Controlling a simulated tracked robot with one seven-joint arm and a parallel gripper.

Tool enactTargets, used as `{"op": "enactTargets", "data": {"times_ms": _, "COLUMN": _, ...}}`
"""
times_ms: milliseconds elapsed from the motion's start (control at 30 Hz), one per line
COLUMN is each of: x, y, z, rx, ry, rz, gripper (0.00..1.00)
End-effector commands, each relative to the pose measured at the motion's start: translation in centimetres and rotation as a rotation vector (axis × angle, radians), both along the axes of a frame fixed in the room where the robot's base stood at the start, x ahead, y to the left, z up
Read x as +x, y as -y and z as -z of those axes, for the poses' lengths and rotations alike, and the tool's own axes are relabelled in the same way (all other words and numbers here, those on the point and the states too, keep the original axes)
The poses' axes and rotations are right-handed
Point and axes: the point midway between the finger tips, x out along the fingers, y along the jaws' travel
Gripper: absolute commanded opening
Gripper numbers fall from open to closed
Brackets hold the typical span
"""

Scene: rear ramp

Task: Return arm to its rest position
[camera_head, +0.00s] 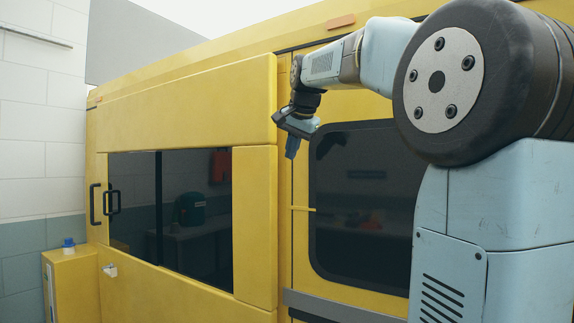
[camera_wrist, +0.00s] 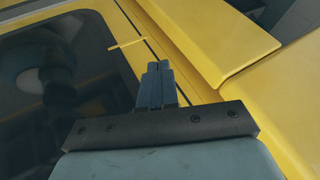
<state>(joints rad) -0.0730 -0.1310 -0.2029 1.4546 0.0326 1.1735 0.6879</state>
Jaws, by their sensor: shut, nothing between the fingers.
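My arm reaches in from the right of the head view and bends down at the wrist. My gripper (camera_head: 291,152) hangs in front of the yellow panel, near the edge between the raised sliding door and the dark window on its right. In the wrist view my gripper (camera_wrist: 157,66) shows its two fingers together, with nothing between them. The fingertips point towards the yellow frame beside the dark glass. I cannot tell the exact gap between the fingertips and the panel.
The yellow sliding door (camera_head: 255,215) stands out from the wall, left of my gripper. A dark window (camera_head: 365,200) lies behind my arm. A thin yellow bar (camera_head: 304,209) sticks out below the gripper. A grey rail (camera_head: 340,305) runs along the bottom. A yellow box (camera_head: 72,280) stands far left.

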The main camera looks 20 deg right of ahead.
Motion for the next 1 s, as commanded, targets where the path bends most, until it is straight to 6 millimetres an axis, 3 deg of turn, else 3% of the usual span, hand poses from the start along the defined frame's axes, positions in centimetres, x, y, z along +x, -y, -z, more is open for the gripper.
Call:
{"op": "enactTargets", "data": {"times_ms": 333, "x": -1.4, "y": 0.1, "z": -1.9, "rx": 0.000, "ry": 0.000, "rz": 0.002, "gripper": 0.00}}
{"op": "enactTargets", "data": {"times_ms": 567, "x": -3.2, "y": -0.3, "z": -0.3, "rx": -0.020, "ry": -0.012, "rz": -0.041, "gripper": 0.00}}
{"op": "enactTargets", "data": {"times_ms": 767, "x": -8.3, "y": -1.8, "z": 5.0, "rx": -0.090, "ry": -0.043, "rz": -0.177, "gripper": 0.00}}
{"op": "enactTargets", "data": {"times_ms": 1000, "x": -15.8, "y": -4.2, "z": 13.6, "rx": -0.206, "ry": -0.081, "rz": -0.377, "gripper": 0.00}}
